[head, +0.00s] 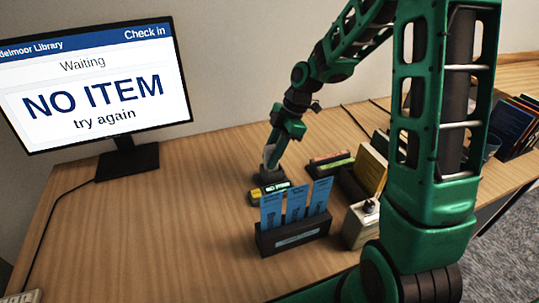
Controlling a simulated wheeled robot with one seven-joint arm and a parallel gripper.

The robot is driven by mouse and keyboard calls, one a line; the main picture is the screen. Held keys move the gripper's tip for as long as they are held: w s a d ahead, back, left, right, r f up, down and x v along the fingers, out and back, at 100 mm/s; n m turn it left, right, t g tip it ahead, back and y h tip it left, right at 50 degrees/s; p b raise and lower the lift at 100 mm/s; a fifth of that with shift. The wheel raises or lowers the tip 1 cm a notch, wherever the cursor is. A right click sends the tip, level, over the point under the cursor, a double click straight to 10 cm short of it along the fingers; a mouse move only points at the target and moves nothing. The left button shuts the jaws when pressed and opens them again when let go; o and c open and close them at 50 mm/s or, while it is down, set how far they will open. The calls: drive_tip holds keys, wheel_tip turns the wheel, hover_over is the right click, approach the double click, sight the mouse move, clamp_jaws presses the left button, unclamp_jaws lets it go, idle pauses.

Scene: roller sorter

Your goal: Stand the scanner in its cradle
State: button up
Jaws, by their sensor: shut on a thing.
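My gripper (273,150) points down near the middle of the desk, behind the holder of blue cards. The scanner is mostly hidden by the gripper. A dark block that looks like the cradle (271,176) stands on the desk directly below it. The scanner's lower end appears at or just above the cradle; I cannot tell whether it is seated.
A black holder (292,238) with blue cards and a yellow-green item (262,193) stand in front of the cradle. A monitor (95,80) reading "NO ITEM try again" stands left.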

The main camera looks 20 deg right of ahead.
drive_tip(key=shift+f, duration=0.4)
drive_tip(key=o, duration=1.2)
drive_tip(key=v, duration=1)
drive_tip(key=shift+d+r, duration=0.25)
drive_tip(key=shift+r, duration=0.05)
